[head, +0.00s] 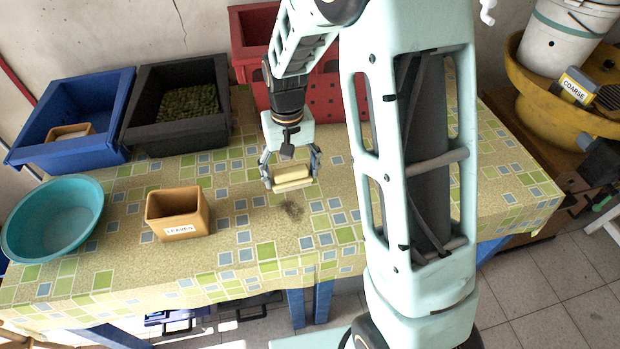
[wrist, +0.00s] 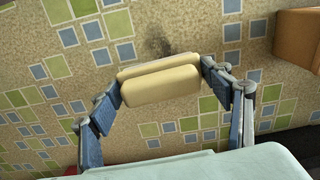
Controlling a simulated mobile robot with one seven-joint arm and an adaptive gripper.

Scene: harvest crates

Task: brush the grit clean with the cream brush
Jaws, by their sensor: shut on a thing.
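The cream brush (head: 292,179) is held between the fingers of my gripper (head: 290,184), above the patterned tablecloth. In the wrist view the cream brush (wrist: 160,82) lies crosswise between the two fingertips of my gripper (wrist: 160,84). The grit (head: 292,209) is a small dark smudge on the cloth, just in front of the brush in the head view. In the wrist view the grit (wrist: 158,46) shows just beyond the brush, and part of it may be hidden. I cannot tell whether the brush touches the cloth.
A tan box labelled LEAVES (head: 178,213) stands left of my gripper, with a teal bowl (head: 52,218) farther left. Blue (head: 70,118), black (head: 178,104) and red (head: 330,97) crates line the back. The cloth (head: 262,250) around the grit is clear.

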